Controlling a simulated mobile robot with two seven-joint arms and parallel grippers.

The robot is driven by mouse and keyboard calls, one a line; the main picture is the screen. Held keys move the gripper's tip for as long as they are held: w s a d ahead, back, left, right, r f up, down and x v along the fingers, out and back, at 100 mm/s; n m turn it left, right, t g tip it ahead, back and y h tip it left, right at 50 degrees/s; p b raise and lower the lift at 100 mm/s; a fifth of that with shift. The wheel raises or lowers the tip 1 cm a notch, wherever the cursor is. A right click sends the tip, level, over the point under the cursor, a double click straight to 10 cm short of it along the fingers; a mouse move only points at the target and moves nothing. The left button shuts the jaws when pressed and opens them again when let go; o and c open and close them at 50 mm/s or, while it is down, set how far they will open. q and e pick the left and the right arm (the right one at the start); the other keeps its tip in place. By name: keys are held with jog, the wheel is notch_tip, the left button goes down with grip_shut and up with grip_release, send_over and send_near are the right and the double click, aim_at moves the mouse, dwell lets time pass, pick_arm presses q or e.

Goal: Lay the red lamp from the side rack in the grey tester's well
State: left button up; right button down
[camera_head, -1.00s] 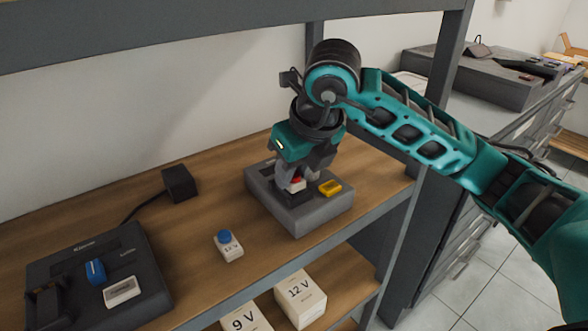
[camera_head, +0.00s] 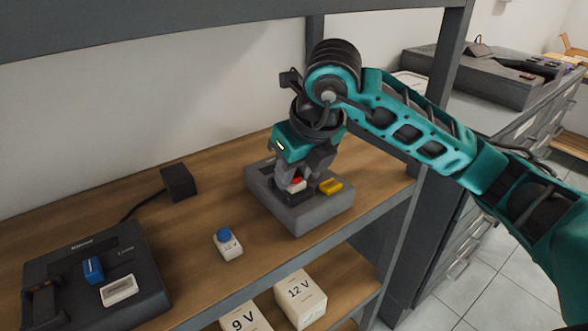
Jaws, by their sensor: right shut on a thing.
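The grey tester (camera_head: 312,217) stands on the wooden shelf near its right end. A yellow piece (camera_head: 330,187) sits on its top at the right. The red lamp (camera_head: 296,184), with a red top and a pale base, is between the fingers of my right gripper (camera_head: 293,180). My right gripper points down and is shut on the lamp, over the dark recessed area of the tester. The fingers partly hide the lamp and the well, so I cannot tell whether the lamp touches the well floor. My left gripper is out of view.
A small block with a blue top (camera_head: 227,243) stands on the shelf left of the tester. A dark device (camera_head: 140,262) with blue and white pieces is at the lower left. A black adapter (camera_head: 178,182) lies behind. Boxes marked 12 V (camera_head: 301,297) and 9 V (camera_head: 245,318) are below.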

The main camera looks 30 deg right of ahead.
jog(key=shift+f, duration=0.15)
dwell(0.5)
jog(key=c, duration=0.8)
grip_release()
jog(key=shift+o, duration=0.2)
